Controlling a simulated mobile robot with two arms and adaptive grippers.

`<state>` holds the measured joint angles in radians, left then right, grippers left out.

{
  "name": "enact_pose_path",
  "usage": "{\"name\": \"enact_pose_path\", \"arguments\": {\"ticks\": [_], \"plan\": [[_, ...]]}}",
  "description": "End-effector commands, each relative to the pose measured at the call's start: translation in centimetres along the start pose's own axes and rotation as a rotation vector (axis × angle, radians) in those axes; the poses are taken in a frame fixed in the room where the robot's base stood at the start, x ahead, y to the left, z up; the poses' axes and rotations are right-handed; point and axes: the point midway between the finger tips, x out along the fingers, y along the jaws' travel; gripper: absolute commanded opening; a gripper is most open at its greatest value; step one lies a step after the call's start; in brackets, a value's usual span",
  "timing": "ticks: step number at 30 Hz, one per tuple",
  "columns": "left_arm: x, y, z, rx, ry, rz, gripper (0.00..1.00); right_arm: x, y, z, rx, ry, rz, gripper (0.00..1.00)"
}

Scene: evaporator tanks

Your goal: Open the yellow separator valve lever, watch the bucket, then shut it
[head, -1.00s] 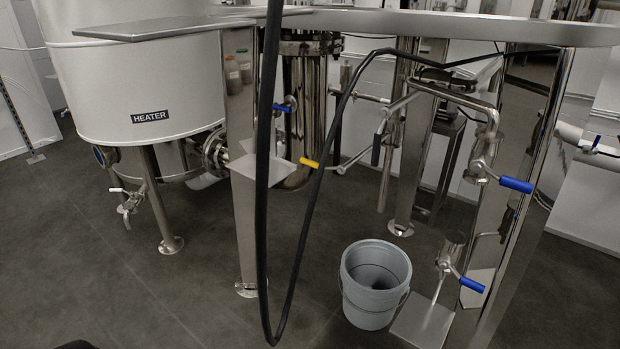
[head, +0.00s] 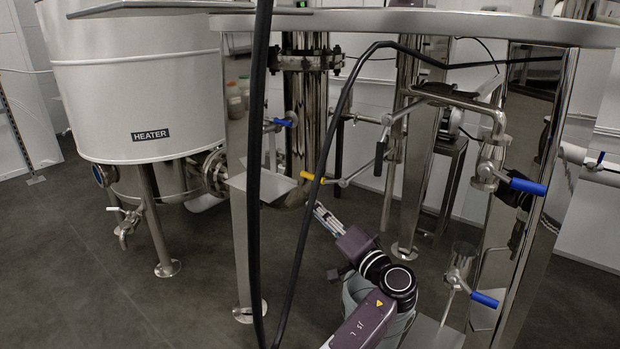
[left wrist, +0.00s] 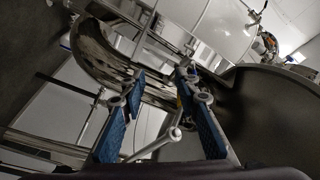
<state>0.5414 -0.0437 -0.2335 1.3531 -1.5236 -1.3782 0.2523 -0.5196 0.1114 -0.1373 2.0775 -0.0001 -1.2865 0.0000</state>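The yellow separator valve lever (head: 312,178) sticks out left from a thin steel pipe beside the tall separator column (head: 304,105). My left gripper (head: 318,208) is just below it, pointing up and left, with a small gap in the picture. In the left wrist view, my left gripper's two blue-padded fingers (left wrist: 160,88) are apart, with steel pipework between and beyond them. I cannot clearly make out the lever there. The grey bucket (head: 352,288) stands on the floor, mostly hidden behind my left arm; its inside cannot be seen. My right gripper is out of view.
Blue-handled valves (head: 528,186) are on the right, another (head: 485,299) is lower down, and one (head: 283,122) is above the yellow lever. A black hose (head: 257,180) hangs in front. The white heater tank (head: 140,90) stands left. Dark floor is clear at lower left.

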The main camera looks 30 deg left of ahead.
Motion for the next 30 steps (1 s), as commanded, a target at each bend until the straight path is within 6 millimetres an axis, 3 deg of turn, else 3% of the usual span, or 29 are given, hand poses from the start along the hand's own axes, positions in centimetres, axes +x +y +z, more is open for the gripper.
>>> {"name": "enact_pose_path", "arguments": {"ticks": [3,6,21,30], "plan": [[0.2,-2.0,-2.9,0.005,0.039,-0.076,0.29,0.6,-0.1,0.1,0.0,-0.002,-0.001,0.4],[0.4,-2.8,-3.8,0.007,0.052,-0.104,0.29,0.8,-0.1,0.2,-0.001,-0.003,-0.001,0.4],[7.0,-3.6,-4.2,0.008,0.053,-0.106,0.29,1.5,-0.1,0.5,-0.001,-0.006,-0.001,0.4],[8.0,-3.6,-4.2,0.008,0.053,-0.104,0.29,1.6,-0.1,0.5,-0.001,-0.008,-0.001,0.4]]}}
